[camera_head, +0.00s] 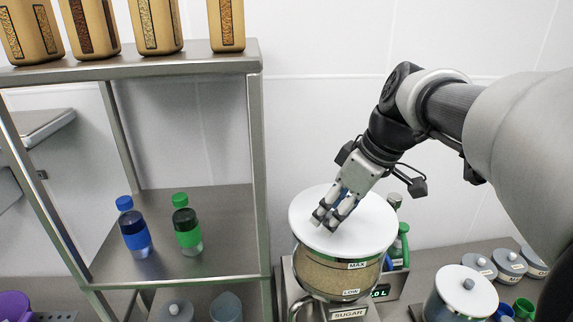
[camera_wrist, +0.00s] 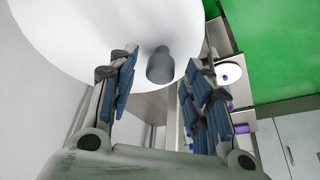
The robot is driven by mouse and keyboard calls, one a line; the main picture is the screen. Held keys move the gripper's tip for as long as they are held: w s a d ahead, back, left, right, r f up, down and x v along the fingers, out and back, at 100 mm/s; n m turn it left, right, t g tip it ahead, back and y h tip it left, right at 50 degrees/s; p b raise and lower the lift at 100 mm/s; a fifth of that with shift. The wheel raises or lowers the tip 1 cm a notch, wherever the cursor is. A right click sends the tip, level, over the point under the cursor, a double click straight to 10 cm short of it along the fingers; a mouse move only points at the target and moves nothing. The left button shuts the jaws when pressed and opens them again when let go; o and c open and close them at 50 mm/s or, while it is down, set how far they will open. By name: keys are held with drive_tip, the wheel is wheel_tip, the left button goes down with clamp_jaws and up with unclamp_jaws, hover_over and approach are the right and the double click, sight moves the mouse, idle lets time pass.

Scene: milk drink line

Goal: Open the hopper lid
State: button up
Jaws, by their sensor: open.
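The sugar hopper (camera_head: 338,272) is a clear round container of tan grains with MAX and LOW marks and a SUGAR label below. Its round white lid (camera_head: 370,225) lies on top. In the wrist view the lid (camera_wrist: 75,35) fills the upper left. A grey knob (camera_wrist: 160,66) stands on it, between the spread fingers. My gripper (camera_head: 328,221) is over the lid in the head view, pointing down, and hides the knob there. In the wrist view my gripper (camera_wrist: 155,88) is open, with a gap on both sides of the knob. I cannot tell its exact height over the lid.
A steel shelf (camera_head: 180,215) at the left holds a blue-capped bottle (camera_head: 134,228) and a green-capped bottle (camera_head: 187,226). Several tan containers stand on its top board. Another white-lidded hopper (camera_head: 467,283) stands at the lower right, near several grey lids.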

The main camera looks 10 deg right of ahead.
drive_tip(key=shift+a+f, duration=0.1)
drive_tip(key=shift+f, duration=0.2)
drive_tip(key=shift+c, duration=0.2)
clamp_jaws()
idle(0.4)
